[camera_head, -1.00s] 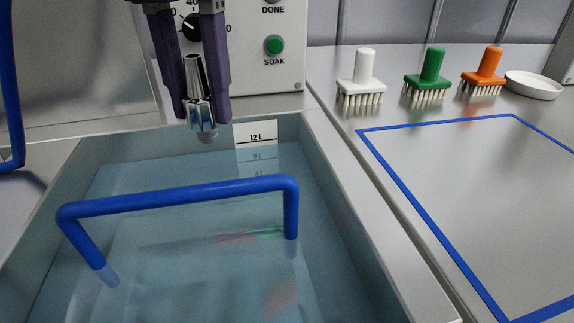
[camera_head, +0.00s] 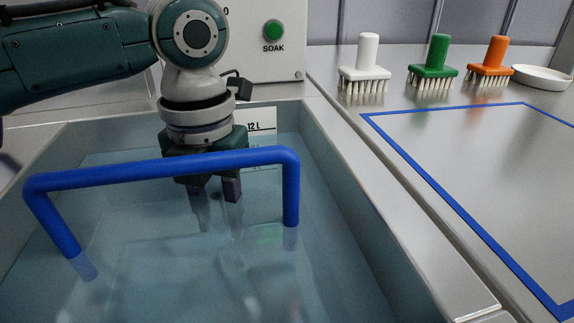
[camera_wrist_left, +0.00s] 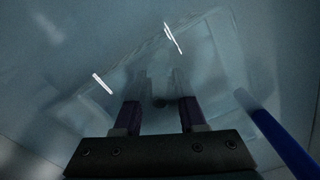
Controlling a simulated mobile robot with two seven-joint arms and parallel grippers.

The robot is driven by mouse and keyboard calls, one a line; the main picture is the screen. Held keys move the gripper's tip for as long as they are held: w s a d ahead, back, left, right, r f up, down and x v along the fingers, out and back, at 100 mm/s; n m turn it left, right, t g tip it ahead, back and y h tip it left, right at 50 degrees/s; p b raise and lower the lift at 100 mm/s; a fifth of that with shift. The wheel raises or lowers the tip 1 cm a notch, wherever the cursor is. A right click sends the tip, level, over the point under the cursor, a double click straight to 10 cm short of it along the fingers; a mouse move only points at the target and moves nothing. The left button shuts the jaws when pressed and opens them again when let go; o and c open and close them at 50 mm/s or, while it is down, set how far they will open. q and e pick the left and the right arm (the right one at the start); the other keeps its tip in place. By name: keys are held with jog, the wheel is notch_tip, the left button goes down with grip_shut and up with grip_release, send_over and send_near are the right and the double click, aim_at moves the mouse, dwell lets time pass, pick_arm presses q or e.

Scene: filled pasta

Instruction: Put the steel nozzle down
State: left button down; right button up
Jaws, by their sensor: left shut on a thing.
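My left gripper (camera_head: 214,192) reaches down into the water-filled tank (camera_head: 365,220), behind the blue bar handle. Its purple fingers dip into the water. In the left wrist view my left gripper (camera_wrist_left: 160,92) is shut on the steel nozzle, which shows only as a dark, blurred shape (camera_wrist_left: 160,102) between the fingertips under water. In the head view the nozzle is hidden or too blurred to make out. I cannot tell whether it touches the bottom. My right gripper is not in view.
The blue bar handle (camera_head: 165,172) spans the tank in front of my gripper. A white brush (camera_head: 365,65), a green brush (camera_head: 434,65), an orange brush (camera_head: 491,64) and a white dish (camera_head: 542,77) stand on the right counter. A blue-outlined area (camera_head: 480,170) there is empty.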

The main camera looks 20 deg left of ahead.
pick_arm(q)
jog(key=shift+f, duration=0.4)
jog(key=shift+f, duration=0.1)
jog(key=shift+c, duration=2.4)
grip_release()
notch_tip(320, 180, up, 12)
jog(key=p, duration=0.3)
jog(key=shift+r+p, duration=0.2)
jog(key=shift+p, duration=0.15)
